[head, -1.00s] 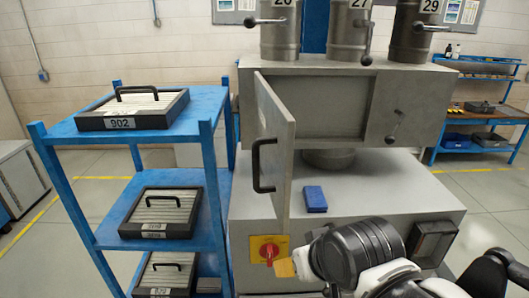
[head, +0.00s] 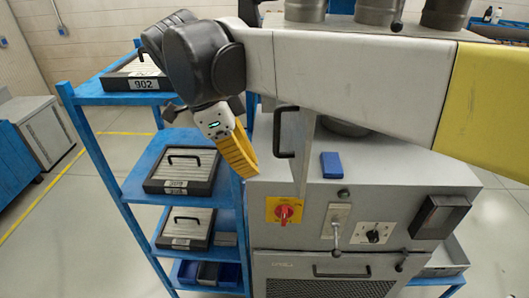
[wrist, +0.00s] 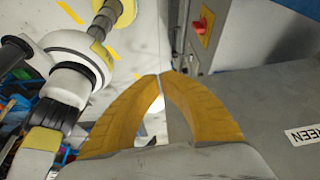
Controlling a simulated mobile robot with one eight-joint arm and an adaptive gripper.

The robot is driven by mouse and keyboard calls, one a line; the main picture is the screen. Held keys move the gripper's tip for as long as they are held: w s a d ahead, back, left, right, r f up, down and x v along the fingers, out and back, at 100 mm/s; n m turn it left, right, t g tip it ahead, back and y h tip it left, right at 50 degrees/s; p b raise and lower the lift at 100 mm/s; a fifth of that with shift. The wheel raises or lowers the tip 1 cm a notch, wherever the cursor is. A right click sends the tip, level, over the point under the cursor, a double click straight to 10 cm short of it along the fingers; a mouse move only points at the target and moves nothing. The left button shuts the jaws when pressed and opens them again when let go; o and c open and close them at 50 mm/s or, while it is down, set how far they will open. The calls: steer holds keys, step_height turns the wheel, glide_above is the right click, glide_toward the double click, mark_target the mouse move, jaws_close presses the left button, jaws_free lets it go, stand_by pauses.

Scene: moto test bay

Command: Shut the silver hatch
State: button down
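The silver hatch (head: 304,150) stands swung open from the front of the grey machine. Its lower part and black handle (head: 284,133) show in the head view, while my arm hides its upper part. My gripper (head: 248,172) points downward, left of the hatch and its handle, apart from the handle in the picture. In the wrist view its yellow fingers (wrist: 160,75) meet at the tips with nothing between them. A grey panel (wrist: 270,105) with a partly seen label is close on the right there; I cannot tell whether it is the hatch.
A blue rack (head: 130,190) with black-handled cases stands left of the machine, near my gripper. A red rotary switch (head: 284,212) is on the machine front. A blue block (head: 331,165) lies on its ledge. Open floor (head: 85,215) lies to the far left.

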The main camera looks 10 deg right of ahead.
steer(key=s+d+f+p, duration=0.1)
steer(key=d+f+p, duration=0.2)
steer(key=d+f, duration=0.4)
steer(key=shift+x, duration=1.1)
steer(key=shift+d, duration=0.1)
